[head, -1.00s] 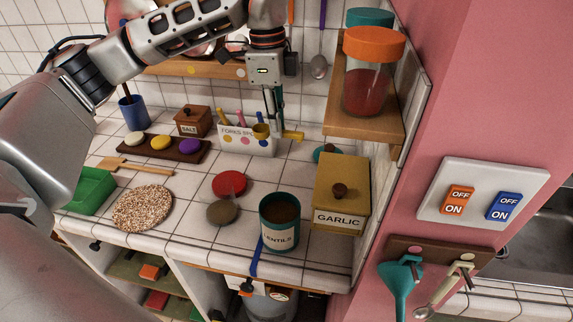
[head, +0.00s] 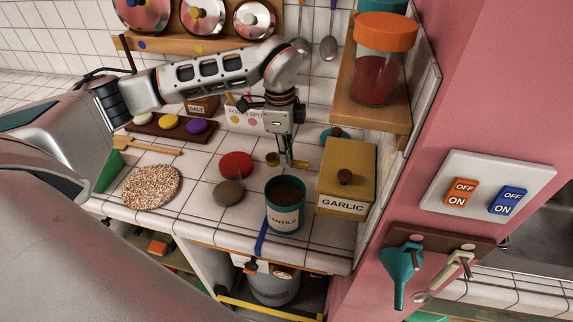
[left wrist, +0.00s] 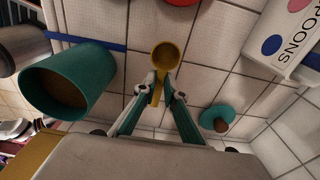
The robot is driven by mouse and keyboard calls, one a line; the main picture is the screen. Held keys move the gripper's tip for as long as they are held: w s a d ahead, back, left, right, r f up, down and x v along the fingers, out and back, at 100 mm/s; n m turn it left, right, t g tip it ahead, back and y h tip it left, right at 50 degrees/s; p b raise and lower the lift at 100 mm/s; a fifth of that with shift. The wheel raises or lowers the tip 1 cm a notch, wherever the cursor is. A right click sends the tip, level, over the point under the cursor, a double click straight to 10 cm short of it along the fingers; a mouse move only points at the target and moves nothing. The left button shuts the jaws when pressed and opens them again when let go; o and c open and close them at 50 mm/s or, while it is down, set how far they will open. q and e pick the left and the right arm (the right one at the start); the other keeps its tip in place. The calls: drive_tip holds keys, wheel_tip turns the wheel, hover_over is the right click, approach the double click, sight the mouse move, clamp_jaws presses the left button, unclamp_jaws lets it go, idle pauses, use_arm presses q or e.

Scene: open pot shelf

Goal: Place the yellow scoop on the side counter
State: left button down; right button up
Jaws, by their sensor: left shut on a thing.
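The yellow scoop (left wrist: 166,57) is held by my left gripper (left wrist: 160,92), with its round cup pointing away from the palm in the left wrist view. In the head view the scoop (head: 273,159) shows small beside the fingertips of my left gripper (head: 286,160), above the tiled counter (head: 240,215) and behind the lentils can. The left gripper is shut on the scoop. My right gripper is in neither view. A side counter (head: 500,279) with white tiles shows partly at the lower right, past the pink wall.
The lentils can (head: 284,212) and yellow garlic box (head: 345,180) stand close to the gripper. A wooden shelf with an orange-lidded jar (head: 375,60) juts above. The pink wall (head: 480,80) has switches and a hook rail (head: 440,252) with a teal funnel (head: 402,275).

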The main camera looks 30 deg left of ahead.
use_arm(q)
wheel_tip(320, 180, down, 4)
drive_tip(key=shift+r+p, duration=0.1)
drive_tip(key=shift+p, duration=0.2)
drive_tip(key=shift+f, duration=0.3)
drive_tip(key=shift+f, duration=0.15)
drive_tip(key=c, duration=2.1)
unclamp_jaws()
